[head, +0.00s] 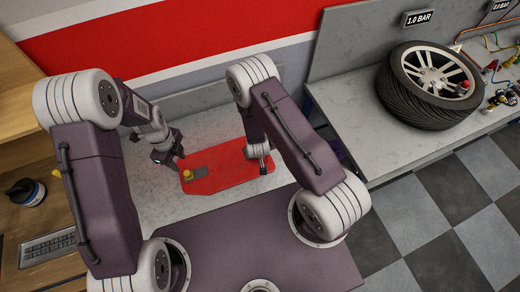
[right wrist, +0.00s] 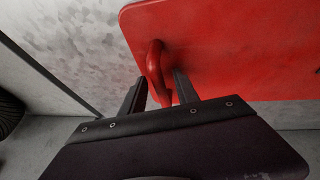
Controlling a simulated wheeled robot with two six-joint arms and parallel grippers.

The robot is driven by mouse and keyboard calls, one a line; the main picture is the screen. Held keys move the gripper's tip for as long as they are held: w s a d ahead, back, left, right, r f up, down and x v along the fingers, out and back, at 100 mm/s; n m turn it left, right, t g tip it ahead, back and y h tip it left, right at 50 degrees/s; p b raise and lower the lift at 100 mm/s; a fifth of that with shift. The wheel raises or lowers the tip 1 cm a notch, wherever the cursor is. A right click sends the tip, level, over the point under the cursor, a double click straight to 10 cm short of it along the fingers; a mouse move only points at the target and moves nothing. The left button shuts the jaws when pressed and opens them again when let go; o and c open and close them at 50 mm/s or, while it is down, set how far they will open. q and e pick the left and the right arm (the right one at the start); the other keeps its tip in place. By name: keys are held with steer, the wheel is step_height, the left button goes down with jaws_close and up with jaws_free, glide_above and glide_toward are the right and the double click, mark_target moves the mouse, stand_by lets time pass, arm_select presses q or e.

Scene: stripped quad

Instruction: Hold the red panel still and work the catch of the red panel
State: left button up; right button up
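The red panel (head: 228,180) lies on a grey surface in the middle of the head view, and it fills the top of the right wrist view (right wrist: 235,50). In the head view the right gripper is at the panel's right end.
A tyre on a rim (head: 430,82) lies on the grey bench (head: 365,130) at the right, with hoses and fittings beyond. A wooden shelf (head: 25,150) with a dark round container (head: 25,192) is at the left. A red and grey wall stands behind the panel.

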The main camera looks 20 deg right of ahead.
jaws_close()
stand_by(1.1)
